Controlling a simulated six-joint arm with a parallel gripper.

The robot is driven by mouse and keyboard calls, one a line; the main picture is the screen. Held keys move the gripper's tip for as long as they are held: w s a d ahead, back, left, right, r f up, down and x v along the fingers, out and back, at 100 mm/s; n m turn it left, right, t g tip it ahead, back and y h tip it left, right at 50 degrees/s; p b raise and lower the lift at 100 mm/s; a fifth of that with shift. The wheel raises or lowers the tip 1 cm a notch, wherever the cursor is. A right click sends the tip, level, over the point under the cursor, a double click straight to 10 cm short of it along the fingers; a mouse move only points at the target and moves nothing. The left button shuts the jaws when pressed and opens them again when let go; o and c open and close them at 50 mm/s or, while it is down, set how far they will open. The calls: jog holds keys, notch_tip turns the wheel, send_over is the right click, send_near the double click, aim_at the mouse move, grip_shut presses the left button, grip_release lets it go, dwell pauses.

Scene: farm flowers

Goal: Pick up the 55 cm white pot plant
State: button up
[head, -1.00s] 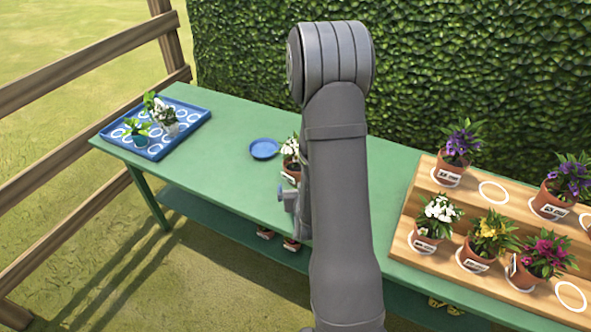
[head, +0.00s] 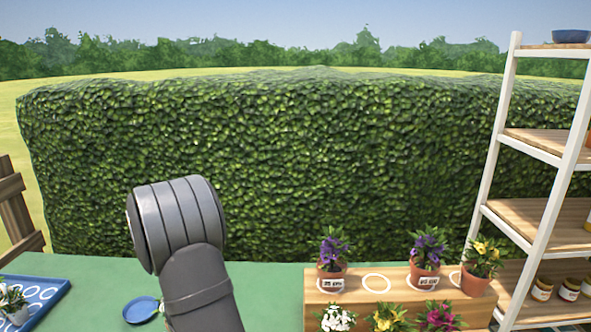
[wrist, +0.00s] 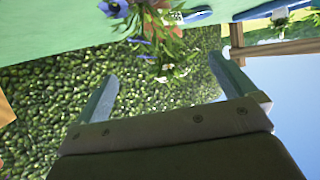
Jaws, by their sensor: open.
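A white-flowered plant (head: 336,318) stands in the front row of the wooden stand (head: 455,302); its pot is cut off by the bottom edge of the head view. Another white plant (head: 14,303) is at the left edge, in a light pot on the blue tray. I cannot read a 55 cm label on either. My gripper (wrist: 165,88) is open in the wrist view, fingers apart and nothing held. My arm hides the gripper in the head view.
Purple plants (head: 333,248) and a yellow plant (head: 482,262) stand in the stand's back row; an empty white ring (head: 376,283) is between the purple ones. A blue saucer (head: 141,310) lies beside my arm. A shelf rack (head: 541,145) stands at right, a hedge (head: 330,160) behind.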

jog(key=w+a+n+g+h, duration=0.1)
jog(key=w+a+g+h, duration=0.25)
jog(key=w+a, duration=0.45)
jog(key=w+r+n+g+h, duration=0.1)
jog(key=w+r+g, duration=0.4)
jog(key=r, duration=0.4)
jog(key=x, duration=1.2)
jog(key=shift+s+d+f, duration=0.25)
jog(key=shift+d, duration=0.15)
notch_tip(320, 180, down, 4)
jog(key=shift+w+f, duration=0.1)
jog(key=shift+w+a+f, duration=0.15)
jog(key=shift+a+f, duration=0.05)
jog(key=shift+f, duration=0.35)
jog(key=shift+c, duration=0.4)
